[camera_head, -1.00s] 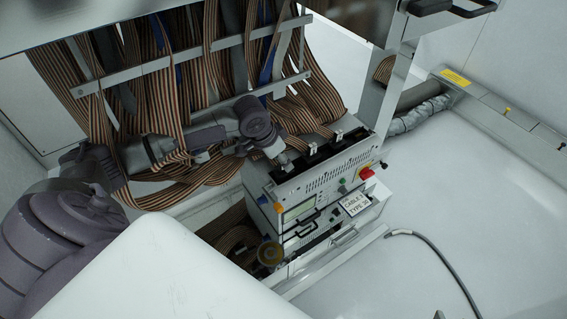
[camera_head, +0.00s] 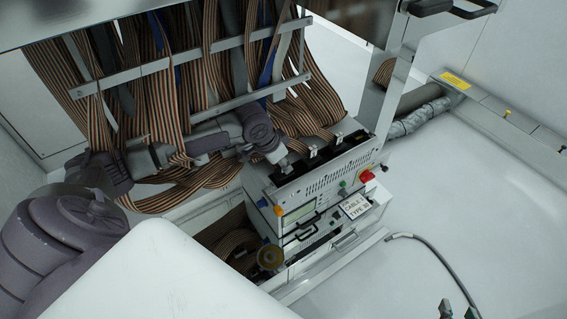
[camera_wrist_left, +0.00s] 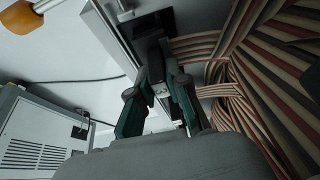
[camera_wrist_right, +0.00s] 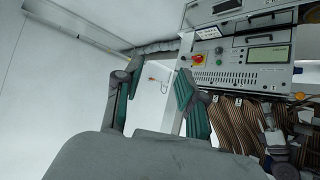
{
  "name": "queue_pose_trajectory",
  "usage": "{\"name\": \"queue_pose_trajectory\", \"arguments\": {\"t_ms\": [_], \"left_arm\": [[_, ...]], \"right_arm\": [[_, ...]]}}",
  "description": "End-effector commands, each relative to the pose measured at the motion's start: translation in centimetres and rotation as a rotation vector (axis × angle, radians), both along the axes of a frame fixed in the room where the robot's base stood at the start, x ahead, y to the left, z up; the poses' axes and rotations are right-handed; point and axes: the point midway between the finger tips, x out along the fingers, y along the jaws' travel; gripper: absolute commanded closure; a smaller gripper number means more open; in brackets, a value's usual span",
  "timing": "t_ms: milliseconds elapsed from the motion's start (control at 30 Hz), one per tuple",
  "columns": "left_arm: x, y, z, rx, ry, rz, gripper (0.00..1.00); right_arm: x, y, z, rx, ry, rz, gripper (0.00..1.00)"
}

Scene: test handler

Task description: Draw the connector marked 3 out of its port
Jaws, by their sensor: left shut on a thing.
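My left gripper (camera_head: 287,164) is at the left end of the black port row (camera_head: 318,158) on top of the grey test unit. In the left wrist view its fingers (camera_wrist_left: 160,88) are closed on a small dark and grey connector (camera_wrist_left: 161,90), below a black slot (camera_wrist_left: 150,28). I cannot read a number on this connector or tell how far it sits in its port. Two other connectors with white tags (camera_head: 313,152) (camera_head: 339,137) stand in the row. My right gripper (camera_head: 460,312) is at the bottom edge; its fingers (camera_wrist_right: 158,98) are apart and empty.
Striped ribbon cables (camera_head: 160,100) hang behind my left arm and crowd the row. The unit's front has a red knob (camera_head: 367,176), handles and a label plate (camera_head: 354,206). A grey hose (camera_head: 440,255) lies on the open white floor at right.

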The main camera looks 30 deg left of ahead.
Motion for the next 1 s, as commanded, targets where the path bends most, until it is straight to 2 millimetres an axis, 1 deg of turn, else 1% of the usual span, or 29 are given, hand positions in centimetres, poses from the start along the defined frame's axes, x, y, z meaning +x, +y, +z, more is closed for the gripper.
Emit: {"name": "queue_pose_trajectory", "arguments": {"t_ms": [1000], "left_arm": [[0.0,0.0,0.2,0.000,0.000,0.000,1.00]], "right_arm": [[-1.0,-0.3,-0.8,-0.013,0.067,-0.004,0.60]]}}
